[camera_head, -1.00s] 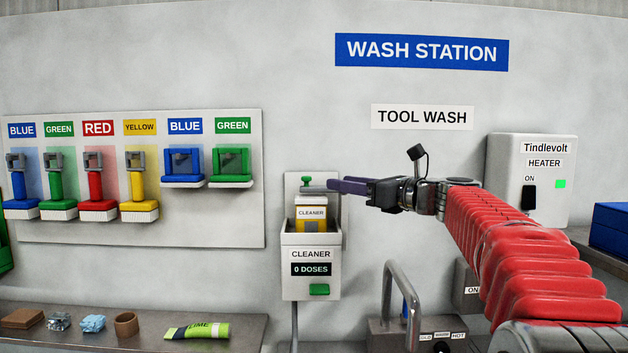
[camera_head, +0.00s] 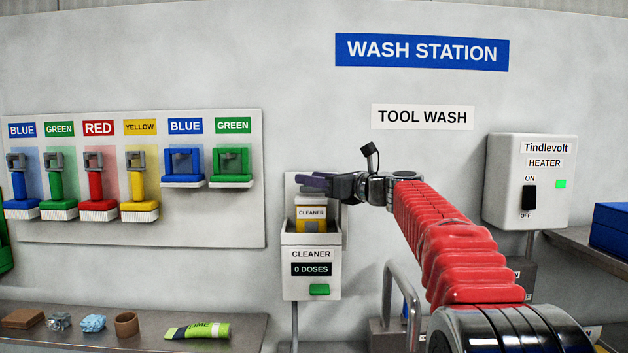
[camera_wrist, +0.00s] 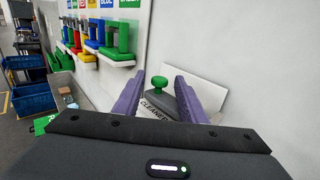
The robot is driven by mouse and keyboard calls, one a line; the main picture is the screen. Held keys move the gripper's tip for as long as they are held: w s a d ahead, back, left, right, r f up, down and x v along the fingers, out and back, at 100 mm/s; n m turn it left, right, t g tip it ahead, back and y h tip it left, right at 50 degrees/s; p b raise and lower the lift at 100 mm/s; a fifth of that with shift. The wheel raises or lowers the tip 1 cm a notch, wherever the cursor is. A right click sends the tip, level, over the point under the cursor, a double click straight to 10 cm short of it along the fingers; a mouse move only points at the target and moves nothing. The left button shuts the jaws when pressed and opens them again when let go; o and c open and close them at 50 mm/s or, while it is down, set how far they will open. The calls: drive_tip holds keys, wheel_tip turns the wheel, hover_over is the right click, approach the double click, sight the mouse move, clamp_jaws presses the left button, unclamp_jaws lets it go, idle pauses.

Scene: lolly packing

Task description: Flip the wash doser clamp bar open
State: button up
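The wash doser (camera_head: 293,257) hangs on the wall, with a yellow-labelled cleaner bottle (camera_head: 311,224) upright in it and a display reading 0 DOSES. In the wrist view, the grey clamp bar (camera_wrist: 163,103) lies over the bottle top, with a green knob (camera_wrist: 159,82) at its far end. My gripper (camera_head: 304,180) is at the doser's top and hides the bar and knob in the head view. Its purple fingers (camera_wrist: 158,76) are open, one on each side of the knob and bar. I cannot tell whether they touch.
A rack of coloured brushes (camera_head: 140,236) hangs on the left. A heater box (camera_head: 510,185) is on the right, and a tap (camera_head: 410,290) stands below my arm. A shelf (camera_head: 80,340) with small items is at lower left.

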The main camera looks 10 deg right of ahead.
drive_tip(key=shift+c, duration=0.7)
clamp_jaws()
